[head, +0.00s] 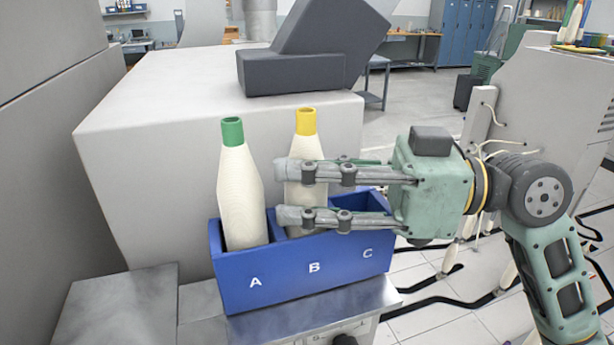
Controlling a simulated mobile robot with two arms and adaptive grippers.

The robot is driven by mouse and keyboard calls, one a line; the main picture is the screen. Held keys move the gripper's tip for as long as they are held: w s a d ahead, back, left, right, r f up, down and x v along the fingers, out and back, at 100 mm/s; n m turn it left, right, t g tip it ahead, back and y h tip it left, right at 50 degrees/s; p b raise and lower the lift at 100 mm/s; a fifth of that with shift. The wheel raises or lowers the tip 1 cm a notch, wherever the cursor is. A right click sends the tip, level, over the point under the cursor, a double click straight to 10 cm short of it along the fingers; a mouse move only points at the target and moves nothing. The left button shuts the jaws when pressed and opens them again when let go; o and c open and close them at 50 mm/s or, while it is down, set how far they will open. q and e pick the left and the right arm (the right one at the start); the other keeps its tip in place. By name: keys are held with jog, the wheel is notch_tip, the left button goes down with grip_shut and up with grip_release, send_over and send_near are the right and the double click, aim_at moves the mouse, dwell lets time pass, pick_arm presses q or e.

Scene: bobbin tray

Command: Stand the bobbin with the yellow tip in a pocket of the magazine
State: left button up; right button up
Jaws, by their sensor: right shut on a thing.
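The bobbin with the yellow tip (305,148) is cream and upright. My right gripper (285,194) reaches in from the right and is shut on its body. Its lower end is at pocket B of the blue magazine (290,289), behind the front wall. The fingers and wall hide its base, so I cannot tell whether it rests on the pocket floor. My left gripper is out of view.
A green-tipped bobbin (240,195) stands in pocket A. Pocket C is partly hidden by my gripper. The magazine stands on a grey metal stand (345,305), with a large light grey block (150,150) behind it.

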jog(key=o, duration=1.3)
jog(key=shift+d, duration=0.1)
